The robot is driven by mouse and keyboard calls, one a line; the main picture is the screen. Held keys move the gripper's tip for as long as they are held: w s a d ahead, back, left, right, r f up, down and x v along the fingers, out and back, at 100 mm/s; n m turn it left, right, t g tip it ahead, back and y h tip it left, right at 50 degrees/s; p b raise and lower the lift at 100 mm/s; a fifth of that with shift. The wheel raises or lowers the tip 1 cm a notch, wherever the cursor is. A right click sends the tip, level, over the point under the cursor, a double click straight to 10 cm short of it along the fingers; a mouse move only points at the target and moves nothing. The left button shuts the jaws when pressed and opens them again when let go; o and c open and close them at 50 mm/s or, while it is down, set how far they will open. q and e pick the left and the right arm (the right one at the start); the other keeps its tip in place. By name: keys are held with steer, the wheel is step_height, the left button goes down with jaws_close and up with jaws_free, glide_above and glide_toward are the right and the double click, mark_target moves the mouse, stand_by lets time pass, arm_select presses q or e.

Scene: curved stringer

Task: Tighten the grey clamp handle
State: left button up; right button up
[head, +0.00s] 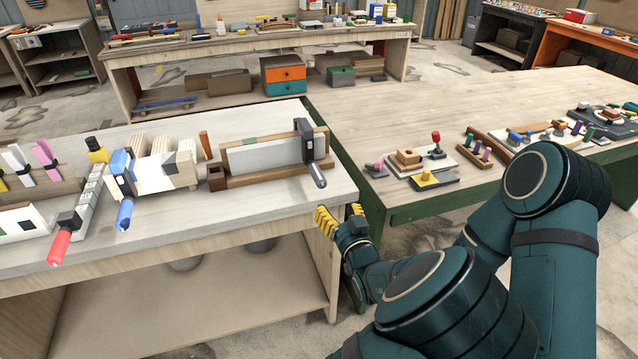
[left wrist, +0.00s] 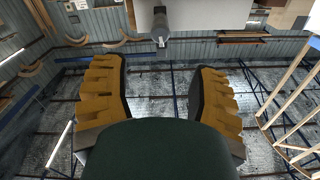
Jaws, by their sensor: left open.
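The grey clamp handle (head: 317,175) sticks out from a dark clamp (head: 305,135) at the right end of a wood-framed pale panel (head: 265,154) on the left bench. In the left wrist view a grey handle end (left wrist: 161,30) shows at the top, ahead of and between the fingers. My left gripper (head: 340,218), with yellow ribbed fingers, is beside the bench's right front corner, below and right of the handle. In the left wrist view it (left wrist: 160,98) is open and empty, apart from the handle. My right gripper is not in view.
The bench (head: 235,205) also holds a blue-handled clamp (head: 125,212) and a red-handled clamp (head: 60,245) to the left. A second, green-edged table (head: 340,110) stands close on the right with small fixtures (head: 410,158). A shelf bench stands behind.

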mark_target(319, 177)
arm_select(q)
steer(key=w+a+n, duration=0.1)
steer(key=w, duration=0.3)
steer(key=w+a+n+b, duration=0.1)
steer(key=w+a, duration=0.1)
steer(key=w, duration=0.2)
steer(key=w+a+n, duration=0.1)
steer(key=w+n, duration=0.1)
steer(key=w, duration=0.2)
steer(key=shift+w+a+b, duration=0.15)
steer(key=shift+w+b, duration=0.25)
jaws_close()
